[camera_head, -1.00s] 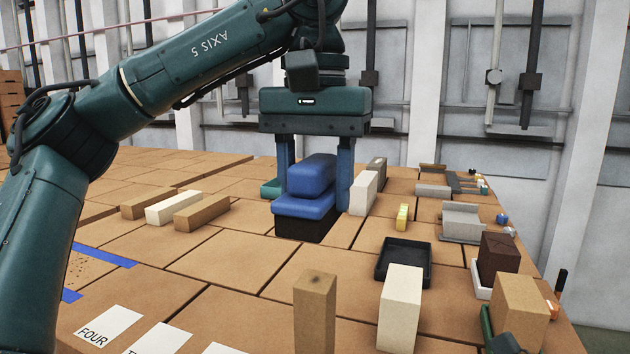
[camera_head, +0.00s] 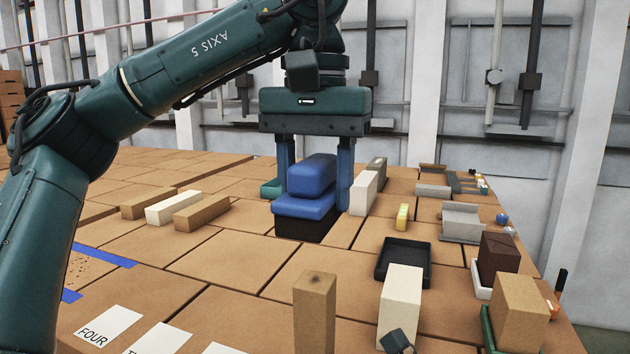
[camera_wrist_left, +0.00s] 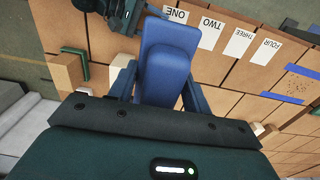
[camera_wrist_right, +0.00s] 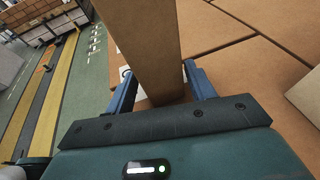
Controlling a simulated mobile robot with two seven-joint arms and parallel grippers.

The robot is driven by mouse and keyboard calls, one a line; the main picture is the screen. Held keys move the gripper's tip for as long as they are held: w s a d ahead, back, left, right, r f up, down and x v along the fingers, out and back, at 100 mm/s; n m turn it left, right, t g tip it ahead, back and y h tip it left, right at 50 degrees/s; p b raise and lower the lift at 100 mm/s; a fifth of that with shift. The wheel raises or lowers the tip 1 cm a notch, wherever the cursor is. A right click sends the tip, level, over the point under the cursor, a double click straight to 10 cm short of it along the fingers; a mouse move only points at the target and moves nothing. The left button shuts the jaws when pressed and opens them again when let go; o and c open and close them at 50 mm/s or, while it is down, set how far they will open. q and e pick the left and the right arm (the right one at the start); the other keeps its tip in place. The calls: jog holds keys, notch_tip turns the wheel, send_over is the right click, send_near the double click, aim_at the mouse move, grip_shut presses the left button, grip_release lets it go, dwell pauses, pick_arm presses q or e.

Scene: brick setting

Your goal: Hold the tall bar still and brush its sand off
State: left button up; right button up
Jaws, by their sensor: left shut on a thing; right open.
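The tall bar (camera_head: 315,310) is tan and stands upright at the bottom middle of the head view. Sand on it is hard to make out. In the right wrist view the bar (camera_wrist_right: 150,50) rises between the fingers of my open right gripper (camera_wrist_right: 158,82); contact cannot be told. In the head view only a small dark part of my right arm shows at the bottom edge. My left gripper (camera_head: 315,180) is shut on the blue brush (camera_head: 312,175), whose black bristles are low at the table. The brush (camera_wrist_left: 165,70) also shows in the left wrist view.
A cream block (camera_head: 400,305) stands right of the bar, with a black tray (camera_head: 430,262) behind it. Brown and tan blocks (camera_head: 520,310) stand further right. Labelled cards (camera_head: 108,325) lie front left, near blue tape (camera_head: 103,256) and dark specks. The table between is clear.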

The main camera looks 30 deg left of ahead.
jog(key=shift+a+f, duration=0.1)
jog(key=shift+a, duration=0.2)
jog(key=c, duration=0.6)
dwell(0.8)
